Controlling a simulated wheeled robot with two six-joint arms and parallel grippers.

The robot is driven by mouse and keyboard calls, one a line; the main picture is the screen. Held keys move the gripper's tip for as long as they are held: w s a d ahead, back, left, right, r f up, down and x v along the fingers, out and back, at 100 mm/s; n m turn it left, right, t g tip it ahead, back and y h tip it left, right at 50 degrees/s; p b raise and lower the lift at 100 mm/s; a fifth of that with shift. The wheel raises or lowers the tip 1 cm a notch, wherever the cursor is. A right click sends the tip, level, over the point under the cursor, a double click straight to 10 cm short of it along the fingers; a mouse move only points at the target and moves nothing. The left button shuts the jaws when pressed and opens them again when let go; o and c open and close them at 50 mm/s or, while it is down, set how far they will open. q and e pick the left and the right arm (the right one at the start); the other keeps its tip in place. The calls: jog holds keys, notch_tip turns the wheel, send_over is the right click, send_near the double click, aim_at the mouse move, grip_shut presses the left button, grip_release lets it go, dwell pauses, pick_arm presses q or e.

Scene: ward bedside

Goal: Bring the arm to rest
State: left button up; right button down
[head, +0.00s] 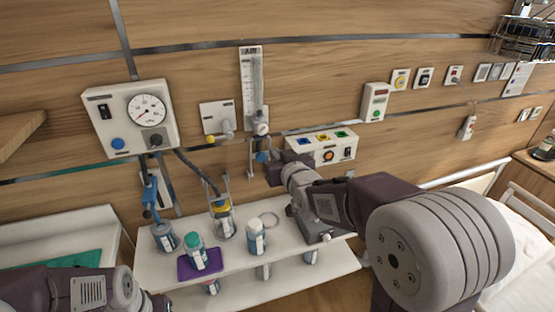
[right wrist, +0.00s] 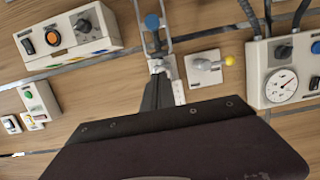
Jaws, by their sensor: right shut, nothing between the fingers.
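My right gripper (head: 273,172) reaches in from the right and is in front of the wall, just below the tall flowmeter (head: 252,85). Its fingers are shut with nothing between them. In the right wrist view the dark gripper (right wrist: 158,95) points at the wall fittings, near a blue knob (right wrist: 152,22). I cannot tell whether it touches anything there. My left arm enters at the lower left; only the dark end of its wrist shows and its fingers are hidden or cut off by the frame edge.
A gauge box (head: 130,118) hangs left; a button box (head: 322,147) is close behind the gripper. A bed (head: 525,235) stands right.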

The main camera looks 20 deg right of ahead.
jog(key=s+f+g, duration=0.6)
jog(key=s+f, duration=0.3)
jog(key=f, duration=0.6)
jog(key=s+f+g, duration=0.4)
jog(key=s, duration=0.4)
jog(key=s+f+g, duration=0.4)
jog(key=s, duration=0.5)
jog(key=shift+d+f+m, duration=0.15)
jog(key=shift+f+m, duration=0.15)
jog(key=shift+f, duration=0.1)
